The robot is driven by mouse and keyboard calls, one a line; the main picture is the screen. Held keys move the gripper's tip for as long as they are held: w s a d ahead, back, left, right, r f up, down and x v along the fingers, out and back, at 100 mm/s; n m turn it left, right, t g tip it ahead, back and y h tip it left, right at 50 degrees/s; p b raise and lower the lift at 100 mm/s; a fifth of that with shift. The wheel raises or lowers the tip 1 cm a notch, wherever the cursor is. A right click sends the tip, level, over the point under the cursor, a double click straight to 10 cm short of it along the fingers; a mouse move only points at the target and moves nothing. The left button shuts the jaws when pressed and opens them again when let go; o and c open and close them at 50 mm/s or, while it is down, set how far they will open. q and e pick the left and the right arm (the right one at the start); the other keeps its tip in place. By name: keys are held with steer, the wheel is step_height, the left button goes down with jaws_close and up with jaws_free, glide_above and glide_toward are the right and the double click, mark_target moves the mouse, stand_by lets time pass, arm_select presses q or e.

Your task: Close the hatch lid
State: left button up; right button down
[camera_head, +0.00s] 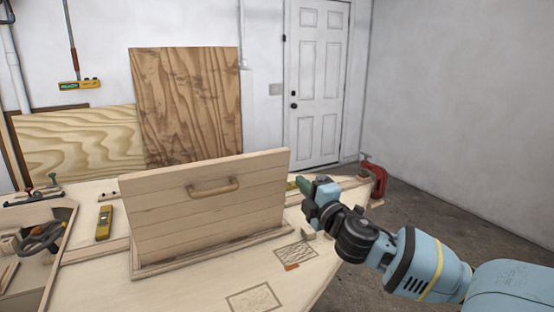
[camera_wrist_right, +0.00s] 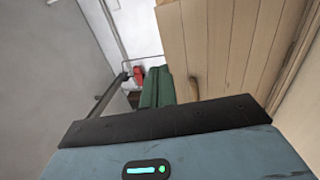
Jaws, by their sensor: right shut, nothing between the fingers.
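The hatch lid (camera_head: 205,205) stands open, nearly upright, at the far side of its frame (camera_head: 215,250) on the plywood deck. Its planked face with a wooden handle (camera_head: 213,187) faces the head camera. My right gripper (camera_head: 300,184) is at the lid's right edge in the head view, its green fingers shut and empty. The right wrist view shows the shut fingers (camera_wrist_right: 157,86) beside the planked lid (camera_wrist_right: 225,45) and what looks like its handle (camera_wrist_right: 193,88). Whether the fingers touch the lid is unclear. My left gripper is not in view.
A yellow level (camera_head: 104,222) lies left of the lid. An open recess with tools (camera_head: 35,240) is at the left. The deck in front of the lid is mostly clear.

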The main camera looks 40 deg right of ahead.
steer(key=p, duration=0.1)
glide_toward(272, 153)
steer(key=x, duration=0.5)
steer(key=shift+x, duration=0.9)
steer(key=shift+d, duration=0.15)
